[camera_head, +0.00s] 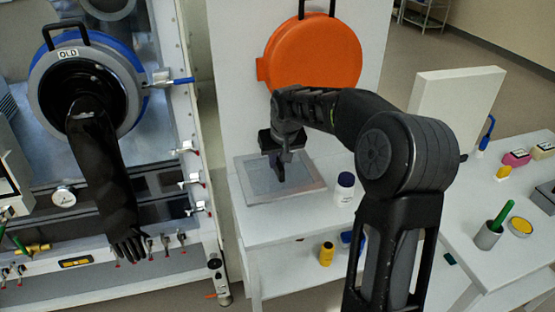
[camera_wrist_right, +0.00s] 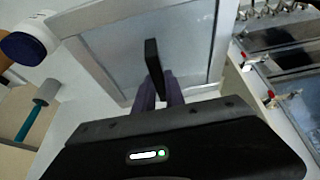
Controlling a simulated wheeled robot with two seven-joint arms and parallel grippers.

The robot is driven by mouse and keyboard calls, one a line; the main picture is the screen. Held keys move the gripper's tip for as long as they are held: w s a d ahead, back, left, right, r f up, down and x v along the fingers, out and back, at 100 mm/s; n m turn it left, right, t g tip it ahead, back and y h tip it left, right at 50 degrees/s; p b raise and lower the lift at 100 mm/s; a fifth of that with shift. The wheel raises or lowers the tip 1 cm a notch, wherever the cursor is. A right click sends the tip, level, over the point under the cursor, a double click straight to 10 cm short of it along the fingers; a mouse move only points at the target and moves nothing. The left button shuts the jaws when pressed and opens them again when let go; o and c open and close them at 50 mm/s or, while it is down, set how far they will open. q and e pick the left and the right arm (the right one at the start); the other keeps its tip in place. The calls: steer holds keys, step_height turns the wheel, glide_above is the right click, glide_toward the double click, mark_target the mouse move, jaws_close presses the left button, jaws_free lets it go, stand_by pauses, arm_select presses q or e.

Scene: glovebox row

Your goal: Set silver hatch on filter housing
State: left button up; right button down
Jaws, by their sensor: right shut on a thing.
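The silver hatch (camera_head: 307,177) is a flat square panel with a pale frame. It lies at the white stand's top, and I cannot tell whether it rests there or is slightly lifted. My right gripper (camera_head: 279,178) points down at its middle. In the right wrist view the gripper (camera_wrist_right: 165,92) is shut on the upright black handle (camera_wrist_right: 152,62) of the hatch (camera_wrist_right: 200,50). I cannot make out with certainty which thing is the filter housing. My left gripper is not in view.
A white bottle (camera_head: 344,188) stands close to the hatch's right edge. An orange round cover (camera_head: 313,52) is behind. A glovebox with a hanging black glove (camera_head: 105,175) is at left. A bench (camera_head: 515,255) at right holds a cup (camera_head: 488,236) and small containers.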

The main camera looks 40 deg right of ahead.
steer(key=shift+r, duration=0.1)
steer(key=s+a+f+n, duration=0.1)
steer(key=a+f, duration=0.1)
steer(key=a, duration=1)
steer(key=s+a+f+n+y, duration=0.1)
steer(key=a+f, duration=0.1)
steer(key=a, duration=1)
steer(key=s+a+f+n, duration=0.1)
steer(key=s+a+f, duration=0.1)
steer(key=a, duration=1)
steer(key=shift+a+f+n, duration=0.15)
steer(key=shift+f+n, duration=0.1)
steer(key=shift+n, duration=0.15)
